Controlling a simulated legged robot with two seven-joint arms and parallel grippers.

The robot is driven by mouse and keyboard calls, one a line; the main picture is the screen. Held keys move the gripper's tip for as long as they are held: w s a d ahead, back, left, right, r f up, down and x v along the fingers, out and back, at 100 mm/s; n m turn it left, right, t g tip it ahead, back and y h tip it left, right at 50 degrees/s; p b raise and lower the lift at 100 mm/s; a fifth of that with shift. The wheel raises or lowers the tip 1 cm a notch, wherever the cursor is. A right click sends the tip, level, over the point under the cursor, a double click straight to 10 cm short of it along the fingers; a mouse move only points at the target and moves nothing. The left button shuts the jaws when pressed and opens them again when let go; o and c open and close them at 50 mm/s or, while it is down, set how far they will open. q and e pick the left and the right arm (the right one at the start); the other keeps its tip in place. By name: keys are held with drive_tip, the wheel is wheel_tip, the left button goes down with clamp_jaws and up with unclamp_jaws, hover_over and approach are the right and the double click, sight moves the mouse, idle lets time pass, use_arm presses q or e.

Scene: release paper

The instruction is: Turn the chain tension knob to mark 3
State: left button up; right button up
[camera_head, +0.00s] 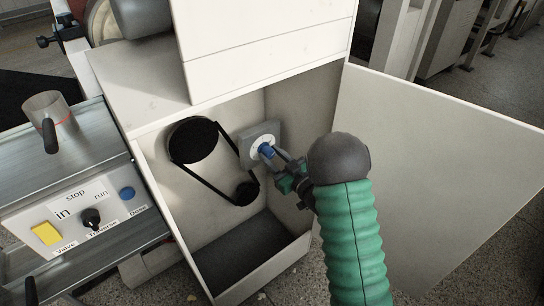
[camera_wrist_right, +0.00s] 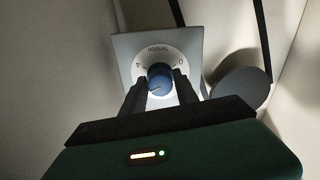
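The blue chain tension knob (camera_head: 266,150) sits on a white dial on a grey plate (camera_head: 258,132) inside the open cabinet. In the wrist view the knob (camera_wrist_right: 160,78) has a pale line toward its lower left. The dial (camera_wrist_right: 150,55) reads "Tension", with a 4 at left and a 0 at right; mark 3 cannot be made out. My right gripper (camera_head: 281,160) reaches in from the right. Its two dark fingers (camera_wrist_right: 159,84) stand either side of the knob, apart from each other; contact is not clear. My left gripper is not in view.
A black belt runs over a large pulley (camera_head: 193,140) and a small pulley (camera_head: 246,192), left of the knob. The cabinet door (camera_head: 430,170) stands open at right. A control panel (camera_head: 85,215) with a switch and buttons is at left.

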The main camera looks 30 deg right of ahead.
clamp_jaws()
drive_tip(key=shift+n+p, duration=0.3)
drive_tip(key=shift+o, duration=2.4)
unclamp_jaws()
drive_tip(key=shift+s, duration=0.1)
